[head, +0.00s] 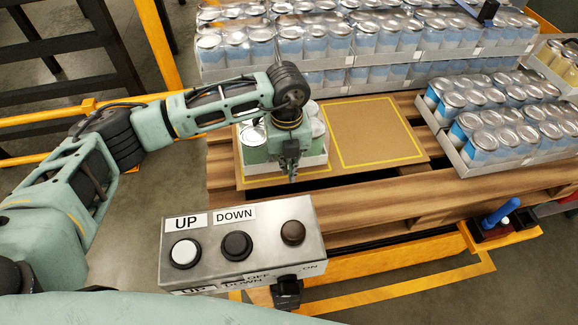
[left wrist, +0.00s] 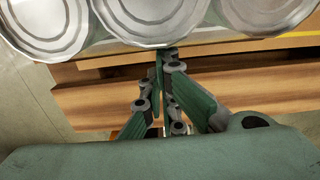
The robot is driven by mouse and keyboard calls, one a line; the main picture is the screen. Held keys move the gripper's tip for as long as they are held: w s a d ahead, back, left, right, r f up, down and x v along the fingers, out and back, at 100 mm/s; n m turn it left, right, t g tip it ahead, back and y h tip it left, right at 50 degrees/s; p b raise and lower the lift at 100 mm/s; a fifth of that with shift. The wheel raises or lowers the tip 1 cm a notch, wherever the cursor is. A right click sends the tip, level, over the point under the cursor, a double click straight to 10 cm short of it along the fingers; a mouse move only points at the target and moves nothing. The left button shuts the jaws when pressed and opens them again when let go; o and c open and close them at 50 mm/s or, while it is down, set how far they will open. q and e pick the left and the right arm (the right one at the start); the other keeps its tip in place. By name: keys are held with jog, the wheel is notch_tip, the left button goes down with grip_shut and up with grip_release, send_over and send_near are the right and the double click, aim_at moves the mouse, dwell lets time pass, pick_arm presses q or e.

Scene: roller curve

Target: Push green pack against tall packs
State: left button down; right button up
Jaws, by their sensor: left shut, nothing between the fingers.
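The green pack (head: 255,155) is a low tray of silver-topped cans with green sides on the brown board of the pallet, partly hidden by my left arm. My left gripper (head: 290,170) points down at the pack's near side, with its fingers shut and empty. In the left wrist view the closed fingertips (left wrist: 165,52) are close to the near edge of the can tops (left wrist: 150,15); I cannot tell whether they touch. The tall packs (head: 330,45), blue and silver cans stacked in layers, stand behind the green pack. My right gripper is not in view.
A yellow-outlined empty rectangle (head: 372,132) lies right of the green pack. Another blue can pack (head: 490,115) stands at the right. A control box (head: 243,243) with UP and DOWN buttons stands in front of the pallet. A yellow rail (head: 60,118) runs at the left.

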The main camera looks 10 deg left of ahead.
pick_arm(q)
jog(key=shift+w, duration=0.15)
jog(key=w+a+b, duration=0.1)
jog(key=w+b, duration=0.1)
jog(key=w, duration=0.1)
jog(key=w+a+b, duration=0.2)
jog(key=w+b, duration=0.1)
jog(key=w, duration=0.1)
jog(key=w+a+b, duration=0.1)
jog(key=w+b, duration=0.1)
jog(key=w, duration=0.1)
jog(key=shift+w+a+f, duration=0.15)
jog(key=shift+w+a, duration=0.15)
jog(key=shift+w, duration=0.05)
jog(key=shift+w+a+b, duration=0.15)
jog(key=shift+w+b, duration=0.15)
jog(key=shift+w, duration=0.05)
jog(key=shift+r, duration=0.25)
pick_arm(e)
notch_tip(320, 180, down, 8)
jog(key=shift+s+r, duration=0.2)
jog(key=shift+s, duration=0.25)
